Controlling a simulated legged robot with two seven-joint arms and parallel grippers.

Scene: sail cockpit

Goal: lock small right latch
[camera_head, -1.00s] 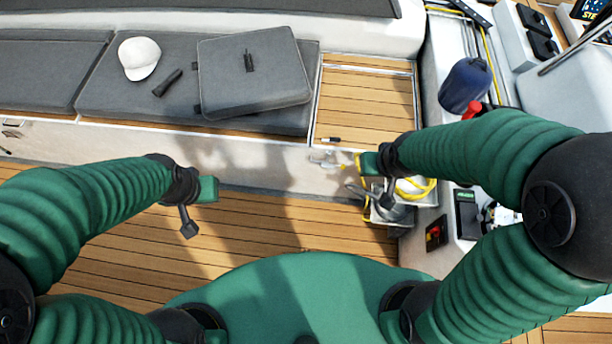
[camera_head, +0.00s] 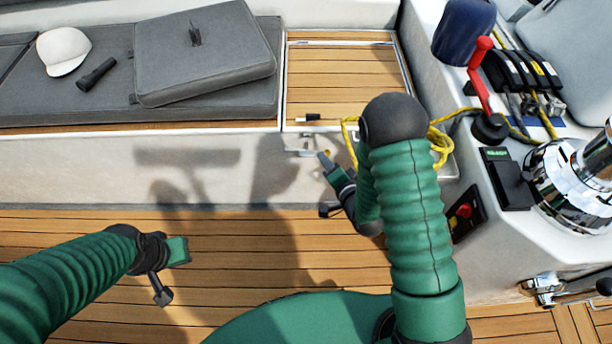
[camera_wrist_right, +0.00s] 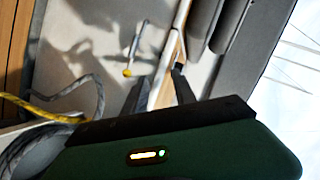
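A small metal latch (camera_head: 302,152) sits on the white locker front, just under the teak lid at the right. In the right wrist view a thin metal lever with a yellow tip (camera_wrist_right: 128,72), seemingly part of this latch, stands out from the white panel. My right gripper (camera_head: 322,156) is beside the latch, its tip close to the latch's right end; contact cannot be told. In the wrist view its two dark fingers (camera_wrist_right: 160,78) are apart, with nothing clearly held. My left gripper (camera_head: 180,251) hangs over the deck at the left, away from the latch; its fingers are unclear.
A teak lid (camera_head: 340,80) lies above the latch, with a small black-handled item (camera_head: 308,118) near its edge. A red lever (camera_head: 480,75) stands on the console. Open deck (camera_head: 240,240) lies below.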

